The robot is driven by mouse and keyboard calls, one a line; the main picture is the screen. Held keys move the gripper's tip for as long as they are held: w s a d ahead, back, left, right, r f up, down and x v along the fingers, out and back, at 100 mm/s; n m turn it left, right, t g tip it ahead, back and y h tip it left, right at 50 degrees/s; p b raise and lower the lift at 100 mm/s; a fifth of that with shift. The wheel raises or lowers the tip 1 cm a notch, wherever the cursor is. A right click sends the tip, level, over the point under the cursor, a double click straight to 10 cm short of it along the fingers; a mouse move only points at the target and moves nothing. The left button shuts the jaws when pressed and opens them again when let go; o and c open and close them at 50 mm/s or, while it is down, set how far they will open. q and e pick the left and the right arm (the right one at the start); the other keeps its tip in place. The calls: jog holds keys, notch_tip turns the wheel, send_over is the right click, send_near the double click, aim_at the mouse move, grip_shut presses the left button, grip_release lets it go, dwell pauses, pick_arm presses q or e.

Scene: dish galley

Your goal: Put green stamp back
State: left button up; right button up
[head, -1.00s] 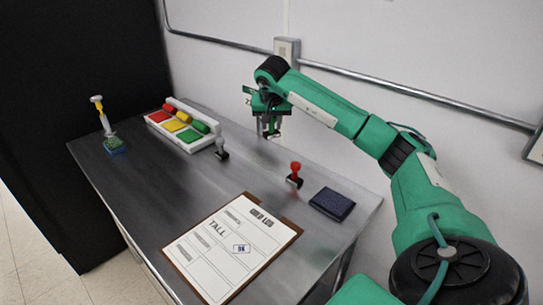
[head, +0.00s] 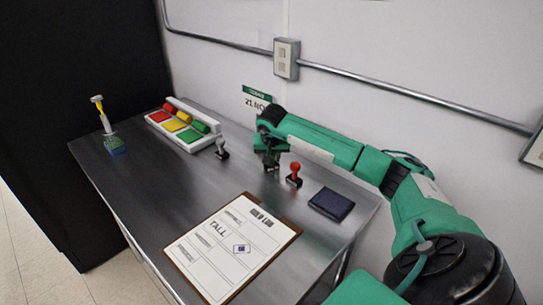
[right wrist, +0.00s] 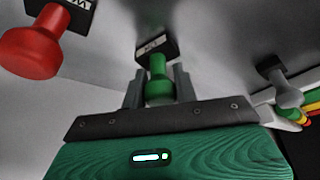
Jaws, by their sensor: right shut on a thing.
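My right gripper (head: 271,164) is low over the back of the metal table, between a grey-handled stamp (head: 221,149) and a red-handled stamp (head: 294,175). In the right wrist view its two fingers are shut on the green stamp (right wrist: 158,68), around its green handle. The stamp's black base with a white label points away from the gripper. In the head view the gripper largely hides the green stamp, and I cannot tell whether its base touches the table. My left gripper is not in view.
A dark blue pad (head: 331,204) lies right of the red stamp. A clipboard with a marked sheet (head: 232,251) lies in front. The wall is close behind.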

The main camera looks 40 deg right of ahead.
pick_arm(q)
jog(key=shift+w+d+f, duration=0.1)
pick_arm(e)
jog(key=shift+f, duration=0.1)
jog(key=o, duration=0.6)
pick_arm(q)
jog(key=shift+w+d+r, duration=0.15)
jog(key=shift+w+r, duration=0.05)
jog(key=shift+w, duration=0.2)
pick_arm(e)
jog(key=shift+o, duration=1)
